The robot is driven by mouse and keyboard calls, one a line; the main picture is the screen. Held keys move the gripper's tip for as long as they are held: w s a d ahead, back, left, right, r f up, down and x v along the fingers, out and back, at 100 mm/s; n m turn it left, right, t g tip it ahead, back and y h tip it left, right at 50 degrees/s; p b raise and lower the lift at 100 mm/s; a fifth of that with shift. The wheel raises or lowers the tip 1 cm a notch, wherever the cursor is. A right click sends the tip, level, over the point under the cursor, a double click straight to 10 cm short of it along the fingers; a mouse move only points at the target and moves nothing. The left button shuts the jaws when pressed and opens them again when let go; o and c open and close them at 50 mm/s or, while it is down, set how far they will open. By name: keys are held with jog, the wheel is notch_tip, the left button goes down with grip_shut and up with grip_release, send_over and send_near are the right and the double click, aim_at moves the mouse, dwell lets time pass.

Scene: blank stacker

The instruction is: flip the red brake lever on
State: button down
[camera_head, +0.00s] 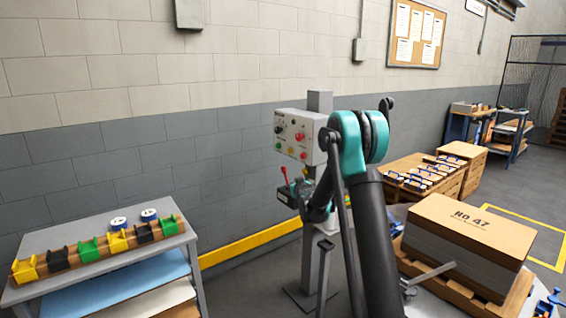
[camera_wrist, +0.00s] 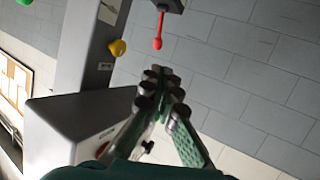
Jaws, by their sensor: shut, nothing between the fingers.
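The red brake lever (camera_head: 284,176) stands up at the left of the post, below the control box. In the wrist view the lever (camera_wrist: 158,32) extends down the picture from a dark housing (camera_wrist: 171,4). My gripper (camera_wrist: 160,78) is shut and empty, its fingertips below the lever's red knob in that picture, with a visible gap between them. In the head view my arm bends down beside the post, close to the lever; the fingertips cannot be made out clearly there.
The grey control box (camera_head: 301,137) with coloured buttons is on the post close to my arm. A yellow knob (camera_wrist: 117,47) is left of the lever in the wrist view. A shelf table (camera_head: 105,254) is at left, and a stack of blanks (camera_head: 462,238) at right.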

jog(key=s+d+r+m+g+h, duration=0.1)
jog(key=s+d, duration=0.2)
jog(key=s, duration=0.3)
jog(key=s+d+g, duration=0.1)
jog(key=s+d, duration=0.2)
jog(key=s, duration=0.3)
jog(key=s+d+f+g, duration=0.2)
jog(key=s+f, duration=0.1)
jog(key=s, duration=1.1)
jog(key=s+d+f+m+g, duration=0.1)
jog(key=s+d+f+g, duration=0.1)
jog(key=s, duration=1.3)
jog(key=s+d+f+m+g+h, duration=0.1)
jog(key=s+d+f+g, duration=0.2)
jog(key=s, duration=1.2)
jog(key=shift+f+g, duration=0.6)
jog(key=shift+f, duration=0.2)
jog(key=shift+d, duration=0.15)
